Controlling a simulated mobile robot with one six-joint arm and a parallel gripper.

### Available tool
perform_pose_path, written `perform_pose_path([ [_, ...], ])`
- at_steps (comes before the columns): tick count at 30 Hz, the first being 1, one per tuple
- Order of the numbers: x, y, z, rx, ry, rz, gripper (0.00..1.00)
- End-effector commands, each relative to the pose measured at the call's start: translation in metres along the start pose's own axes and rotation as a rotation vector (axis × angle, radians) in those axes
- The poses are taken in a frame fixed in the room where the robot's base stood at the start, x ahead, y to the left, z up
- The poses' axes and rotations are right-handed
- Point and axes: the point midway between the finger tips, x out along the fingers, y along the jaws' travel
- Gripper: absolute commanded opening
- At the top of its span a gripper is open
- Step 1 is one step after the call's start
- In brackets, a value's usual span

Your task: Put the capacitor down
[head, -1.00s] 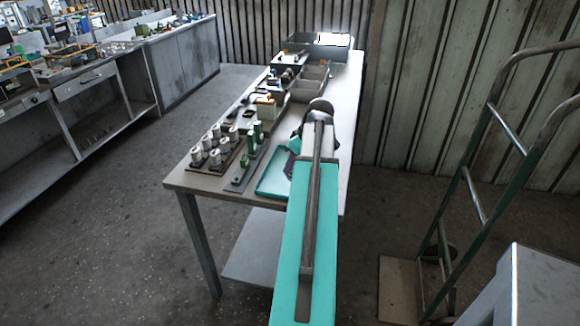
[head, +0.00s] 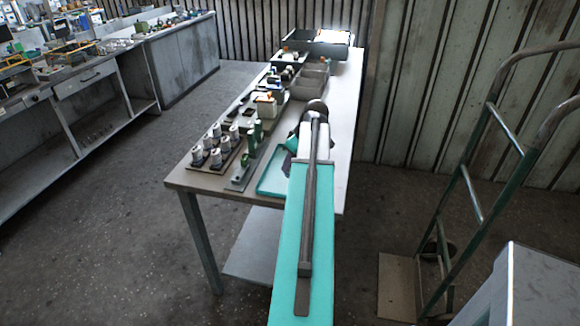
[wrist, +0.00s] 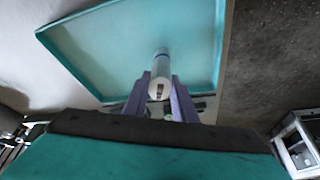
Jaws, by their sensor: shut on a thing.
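The capacitor (wrist: 161,66) is a white cylinder with a dark band, seen in the wrist view between the purple fingers of my gripper (wrist: 161,88). My gripper is shut on it. Behind the capacitor lies a shallow teal tray (wrist: 95,58) with a raised rim. Whether the capacitor touches the tray floor I cannot tell. In the head view, the tray (head: 268,187) sits at the near end of the bench, partly hidden by my arm.
A rack of white cylinders (head: 214,150) and a plate with green cylinders (head: 243,172) stand left of the tray on the bench (head: 341,110). Grey bins (head: 312,78) stand farther back. A hand truck (head: 470,195) stands on the floor at right.

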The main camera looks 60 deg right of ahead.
Motion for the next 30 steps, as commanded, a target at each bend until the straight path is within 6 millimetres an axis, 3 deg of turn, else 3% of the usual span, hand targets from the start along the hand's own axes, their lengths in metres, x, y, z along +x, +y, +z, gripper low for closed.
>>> perform_pose_path([
  [7,0.016,0.000,0.007,0.000,-0.001,-0.001,0.09],
  [16,0.018,0.000,0.008,0.000,0.000,0.000,0.09],
  [17,0.018,0.000,0.008,0.000,-0.001,0.000,0.29],
  [19,0.018,0.000,0.008,0.000,-0.001,0.000,0.41],
  [30,0.017,0.000,0.008,0.000,0.000,0.000,0.43],
])
